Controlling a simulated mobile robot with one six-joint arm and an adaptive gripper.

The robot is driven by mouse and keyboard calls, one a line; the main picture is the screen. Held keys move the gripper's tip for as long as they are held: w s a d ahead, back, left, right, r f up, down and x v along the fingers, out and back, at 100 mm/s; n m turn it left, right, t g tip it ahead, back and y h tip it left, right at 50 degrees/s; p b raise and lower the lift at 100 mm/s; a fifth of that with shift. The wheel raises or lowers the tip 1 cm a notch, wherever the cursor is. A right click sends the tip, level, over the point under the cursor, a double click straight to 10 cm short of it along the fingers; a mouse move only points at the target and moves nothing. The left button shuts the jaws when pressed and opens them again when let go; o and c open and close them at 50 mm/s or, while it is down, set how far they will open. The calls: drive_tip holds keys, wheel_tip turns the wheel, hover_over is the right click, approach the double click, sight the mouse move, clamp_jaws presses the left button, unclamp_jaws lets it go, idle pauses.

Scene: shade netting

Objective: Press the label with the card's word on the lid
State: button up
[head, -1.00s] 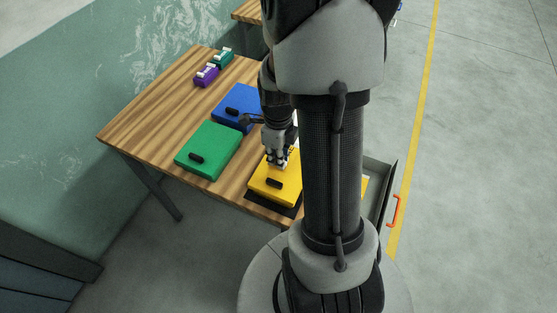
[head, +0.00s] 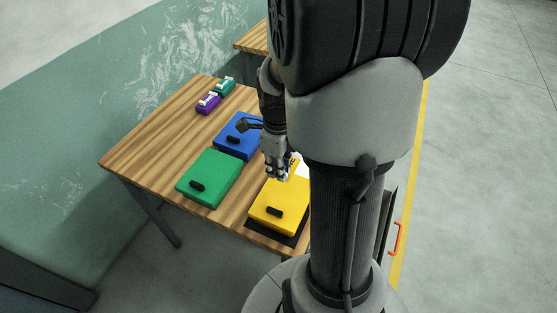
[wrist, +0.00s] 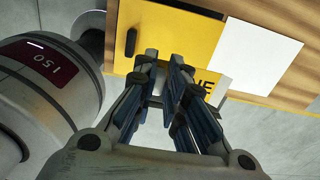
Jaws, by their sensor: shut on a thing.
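The yellow lid (head: 278,208) with a black handle sits at the table's near right; it also shows in the wrist view (wrist: 170,30). My gripper (wrist: 162,62) is shut over the lid's far edge, seen in the head view (head: 277,176) too. A pale piece (wrist: 158,82) shows between its fingers. Beside the right finger is a yellow piece with dark letters ending in "NE" (wrist: 206,86), apparently the held label, mostly hidden by the fingers. A white card (wrist: 257,57) lies right of the lid; I see no word on it.
A green box (head: 210,178) and a blue box (head: 238,137), both with black handles, stand to the left and behind. Purple (head: 207,103) and teal (head: 225,87) blocks with white tops stand at the table's far end. My arm hides the table's right side.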

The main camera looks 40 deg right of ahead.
drive_tip(key=b, duration=0.1)
hover_over(278, 199)
wheel_tip(278, 199, down, 5)
drive_tip(key=shift+s+r, duration=0.1)
drive_tip(key=shift+r, duration=0.2)
drive_tip(key=shift+f+b, duration=2.35)
drive_tip(key=shift+f, duration=0.85)
drive_tip(key=shift+f, duration=0.35)
drive_tip(key=o, duration=0.8)
drive_tip(key=shift+r, duration=0.1)
